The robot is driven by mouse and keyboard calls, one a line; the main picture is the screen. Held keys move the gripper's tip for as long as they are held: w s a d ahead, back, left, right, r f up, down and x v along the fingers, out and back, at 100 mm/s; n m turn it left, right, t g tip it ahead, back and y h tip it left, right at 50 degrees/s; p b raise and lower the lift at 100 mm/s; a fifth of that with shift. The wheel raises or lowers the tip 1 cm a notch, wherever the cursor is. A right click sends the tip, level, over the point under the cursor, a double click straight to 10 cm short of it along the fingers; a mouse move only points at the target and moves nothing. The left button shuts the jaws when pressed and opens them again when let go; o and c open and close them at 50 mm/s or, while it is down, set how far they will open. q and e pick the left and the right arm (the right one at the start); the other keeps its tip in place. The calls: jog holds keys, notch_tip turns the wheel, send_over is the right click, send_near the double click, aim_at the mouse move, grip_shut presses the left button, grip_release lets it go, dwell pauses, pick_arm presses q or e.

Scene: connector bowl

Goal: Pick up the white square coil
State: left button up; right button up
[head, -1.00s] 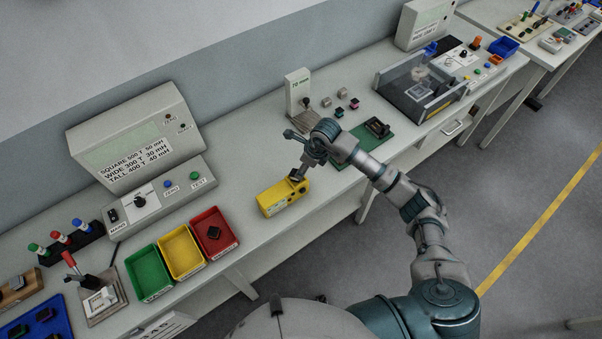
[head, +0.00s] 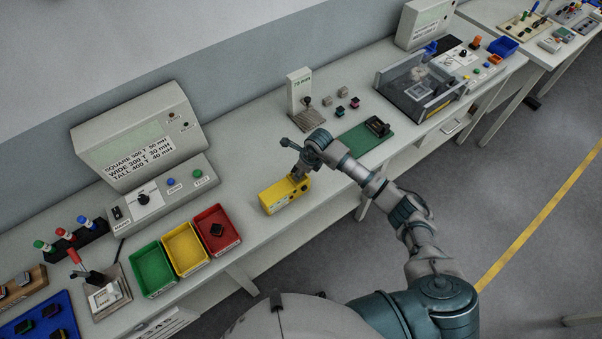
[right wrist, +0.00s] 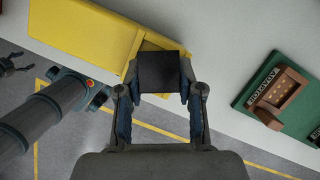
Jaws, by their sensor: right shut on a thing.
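My right gripper (head: 298,174) is over the top right end of a yellow box (head: 283,194) at the bench's front edge. In the right wrist view my right gripper (right wrist: 160,85) is shut on a dark square block (right wrist: 159,72), held at the yellow box (right wrist: 85,32). I cannot tell whether the block touches the box. A white square piece (head: 104,297), perhaps the white square coil, sits in a red-handled lever fixture at the lower left, far from this gripper. A dark claw-like part (right wrist: 14,65), perhaps my left gripper, shows at the wrist view's left edge.
Green (head: 152,270), yellow (head: 184,250) and red (head: 217,230) bins stand left of the yellow box; the red one holds a dark block. A test unit (head: 145,160) stands behind. A green board (head: 352,145) lies to the right. A blue tray (head: 42,322) is lower left.

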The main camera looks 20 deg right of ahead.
aim_at(295, 169)
jog(key=shift+a+r, duration=0.15)
jog(key=shift+a, duration=0.65)
jog(key=shift+w+a+r, duration=0.1)
jog(key=shift+r, duration=0.5)
jog(key=shift+d+r+b, duration=0.25)
jog(key=shift+r+b, duration=0.15)
jog(key=shift+r, duration=0.15)
jog(key=shift+d+r+b, duration=0.2)
jog(key=shift+r+b, duration=0.15)
jog(key=shift+r, duration=0.2)
jog(key=s+d+r+b, duration=0.1)
jog(key=s+d+b, duration=0.1)
jog(key=s+d, duration=0.35)
jog(key=s+d+r+b, duration=0.1)
jog(key=s+d+b, duration=0.15)
jog(key=s, duration=0.55)
pick_arm(q)
notch_tip(295, 169, down, 6)
jog(key=a, duration=0.1)
jog(key=shift+a, duration=0.15)
pick_arm(e)
jog(key=w+a+r+n+g+h, duration=0.1)
jog(key=w+a+n+g, duration=0.1)
jog(key=n, duration=1.1)
jog(key=w+a+n+g+h, duration=0.1)
jog(key=w+a+n+g, duration=0.1)
jog(key=n, duration=1.1)
jog(key=shift+w+r+g+h, duration=0.2)
jog(key=shift+r+g+h, duration=0.15)
jog(key=shift+g, duration=0.45)
